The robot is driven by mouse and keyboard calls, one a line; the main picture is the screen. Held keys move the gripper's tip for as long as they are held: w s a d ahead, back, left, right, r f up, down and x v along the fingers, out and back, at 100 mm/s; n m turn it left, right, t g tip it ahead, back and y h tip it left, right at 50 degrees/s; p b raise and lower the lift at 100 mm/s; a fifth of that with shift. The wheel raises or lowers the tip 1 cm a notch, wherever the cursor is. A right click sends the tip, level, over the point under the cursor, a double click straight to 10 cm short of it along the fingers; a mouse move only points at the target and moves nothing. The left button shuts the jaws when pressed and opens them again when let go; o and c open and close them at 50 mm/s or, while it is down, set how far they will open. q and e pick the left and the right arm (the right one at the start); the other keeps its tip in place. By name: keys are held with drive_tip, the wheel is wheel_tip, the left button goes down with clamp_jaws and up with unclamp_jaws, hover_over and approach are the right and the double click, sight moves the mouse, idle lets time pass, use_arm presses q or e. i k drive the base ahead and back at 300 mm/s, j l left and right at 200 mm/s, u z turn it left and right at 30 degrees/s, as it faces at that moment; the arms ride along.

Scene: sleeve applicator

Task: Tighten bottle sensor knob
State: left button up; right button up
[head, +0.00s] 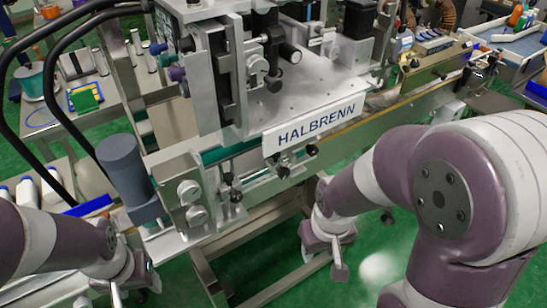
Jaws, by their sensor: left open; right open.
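The HALBRENN machine (310,125) stands in the middle of the head view. Several knobs show on it. Two black knobs sit below the nameplate, one at left (282,171) and one at right (312,150). Silver round knobs (188,190) are on the lower left bracket, and another silver knob (258,66) is higher up. I cannot tell which one is the bottle sensor knob. My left gripper (130,287) is open at the lower left, apart from the bracket. My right gripper (328,260) is open, below and right of the nameplate, apart from the knobs.
A grey cylinder motor (124,165) stands left of the bracket. A conveyor (375,118) runs right from the machine. A side table (90,118) is at the upper left. Green floor (385,250) is open below the conveyor.

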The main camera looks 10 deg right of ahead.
sight(283, 172)
drive_tip(key=k+l, duration=0.15)
drive_tip(key=l, duration=0.25)
drive_tip(key=k+l, duration=0.1)
drive_tip(key=l, duration=0.3)
drive_tip(key=k+l, duration=0.15)
drive_tip(key=l, duration=0.25)
drive_tip(key=i+j, duration=0.25)
drive_tip(key=i, duration=0.2)
drive_tip(key=u, duration=0.05)
